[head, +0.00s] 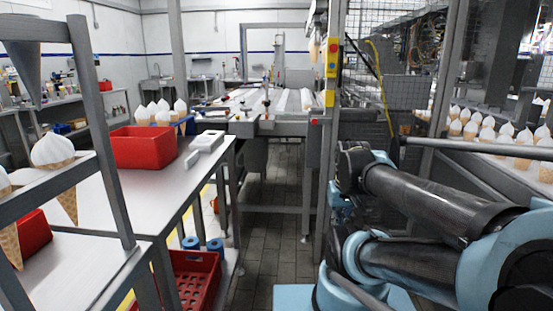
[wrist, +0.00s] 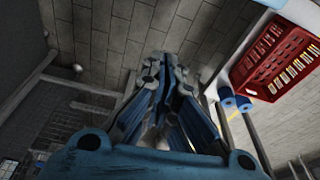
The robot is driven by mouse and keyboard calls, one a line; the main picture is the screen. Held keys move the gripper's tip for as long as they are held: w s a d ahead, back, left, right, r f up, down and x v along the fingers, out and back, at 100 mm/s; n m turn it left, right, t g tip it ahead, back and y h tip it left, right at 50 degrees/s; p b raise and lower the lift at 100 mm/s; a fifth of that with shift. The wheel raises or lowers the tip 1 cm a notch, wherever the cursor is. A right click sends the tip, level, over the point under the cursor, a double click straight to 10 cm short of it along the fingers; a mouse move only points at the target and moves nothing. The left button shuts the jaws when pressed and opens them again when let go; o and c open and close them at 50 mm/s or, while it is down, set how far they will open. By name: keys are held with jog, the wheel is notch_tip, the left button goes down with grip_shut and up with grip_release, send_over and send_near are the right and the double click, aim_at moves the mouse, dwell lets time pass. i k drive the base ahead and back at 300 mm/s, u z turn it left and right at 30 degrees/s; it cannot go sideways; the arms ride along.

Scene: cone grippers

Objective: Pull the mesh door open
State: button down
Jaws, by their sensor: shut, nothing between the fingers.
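Wire mesh panels (head: 400,95) stand right of centre in the head view, beyond a grey metal post (head: 330,120). I cannot tell which panel is the door, and no handle can be made out. My arm reaches in from the right, and its near end stands close to the post and the lower mesh. My gripper (wrist: 163,68) shows in the wrist view, its fingers together and empty, above the tiled floor. In the head view I cannot make out its fingers. I cannot tell whether it touches the frame.
A yellow control box (head: 332,58) is on the post. A steel table (head: 150,185) with a red bin (head: 143,147) stands left, and a red crate (head: 196,280) sits below it. Cones (head: 480,125) line a conveyor at right. The tiled aisle (head: 262,230) is clear.

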aim_at(453, 6)
jog(key=k, duration=1.3)
jog(key=u, duration=0.15)
jog(key=i, duration=0.75)
jog(key=z, duration=0.6)
jog(key=i, duration=1.05)
jog(key=z, duration=0.75)
